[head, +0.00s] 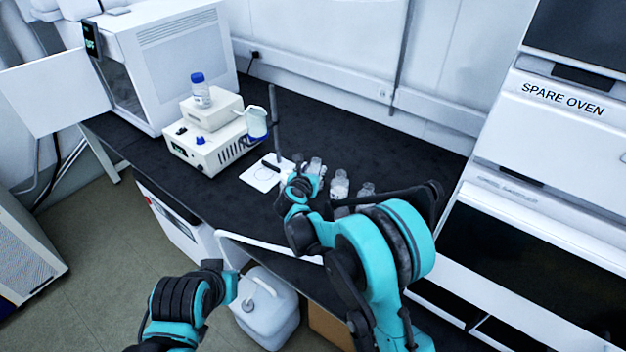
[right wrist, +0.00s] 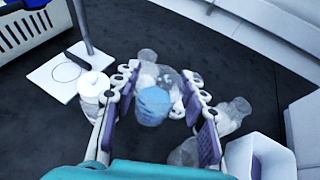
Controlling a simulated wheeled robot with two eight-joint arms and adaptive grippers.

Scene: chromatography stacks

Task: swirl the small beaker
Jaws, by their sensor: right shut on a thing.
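My right gripper (head: 303,184) is over the dark bench, among clear glass vessels, and it also shows in the right wrist view (right wrist: 160,104). Its two fingers are closed on a small beaker (right wrist: 153,105) with light blue contents. In the head view my gripper and arm largely hide this beaker. I cannot tell whether its base touches the bench. My left arm shows at the bottom left of the head view, but its gripper is not visible.
A white stand base (head: 258,178) with an upright rod is to the left. Clear bottles (head: 339,186) stand close to the right. A stacked instrument (head: 212,148) with a blue-capped bottle (head: 200,90) stands farther left. Bare bench (head: 345,132) lies behind; a white jug (head: 268,312) is below.

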